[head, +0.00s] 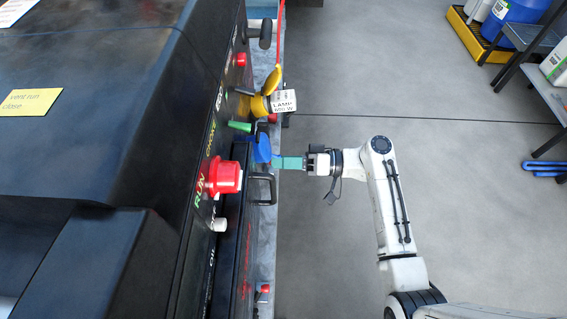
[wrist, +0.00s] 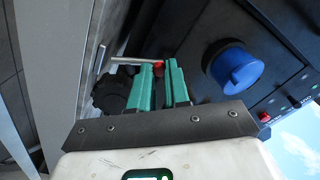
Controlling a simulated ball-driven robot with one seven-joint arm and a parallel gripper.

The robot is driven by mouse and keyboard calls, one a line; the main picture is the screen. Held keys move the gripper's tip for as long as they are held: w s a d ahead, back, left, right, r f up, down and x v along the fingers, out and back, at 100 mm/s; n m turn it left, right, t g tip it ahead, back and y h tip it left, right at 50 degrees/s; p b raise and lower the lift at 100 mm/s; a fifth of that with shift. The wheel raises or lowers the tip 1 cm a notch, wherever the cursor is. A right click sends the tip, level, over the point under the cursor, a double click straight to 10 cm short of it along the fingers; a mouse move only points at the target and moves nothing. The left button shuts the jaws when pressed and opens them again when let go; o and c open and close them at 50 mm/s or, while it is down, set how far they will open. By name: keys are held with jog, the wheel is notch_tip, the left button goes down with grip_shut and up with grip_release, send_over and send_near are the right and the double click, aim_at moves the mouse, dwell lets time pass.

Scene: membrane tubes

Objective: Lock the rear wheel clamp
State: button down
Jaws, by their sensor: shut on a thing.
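My gripper (wrist: 160,67) has teal fingers, seen large in the wrist view. Between their tips is the red end of a metal clamp lever (wrist: 128,61), whose bare rod runs left. A dark knobbed wheel (wrist: 110,93) sits behind the left finger. In the head view my gripper (head: 278,163) reaches in from the right to the side of the black machine (head: 125,110), close to a blue cap (head: 262,148). The held lever end is hidden there. The blue cap also shows right of the fingers in the wrist view (wrist: 235,68), apart from them.
A black handle (head: 262,189) and a red RUN knob (head: 222,176) stick out near my gripper. A yellow-capped lamp connector (head: 262,105) and a green plug (head: 240,126) are above it. A red-tipped lever (head: 265,289) is lower down.

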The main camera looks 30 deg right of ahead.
jog(key=shift+w+d+r+m+p, duration=0.1)
jog(key=shift+w+d+m+p, duration=0.2)
jog(key=shift+m, duration=0.5)
jog(key=shift+w+d+r+m+p, duration=0.15)
jog(key=shift+w+m+p, duration=0.15)
jog(key=shift+m, duration=0.5)
jog(key=shift+w+d+f+m+p, duration=0.1)
jog(key=shift+w+d+m+p, duration=0.2)
jog(key=shift+m, duration=0.5)
jog(key=shift+w, duration=0.1)
jog(key=c, duration=1.1)
grip_release()
jog(key=b+v, duration=0.2)
jog(key=v, duration=0.8)
jog(key=shift+s+d, duration=0.25)
jog(key=shift+d, duration=0.05)
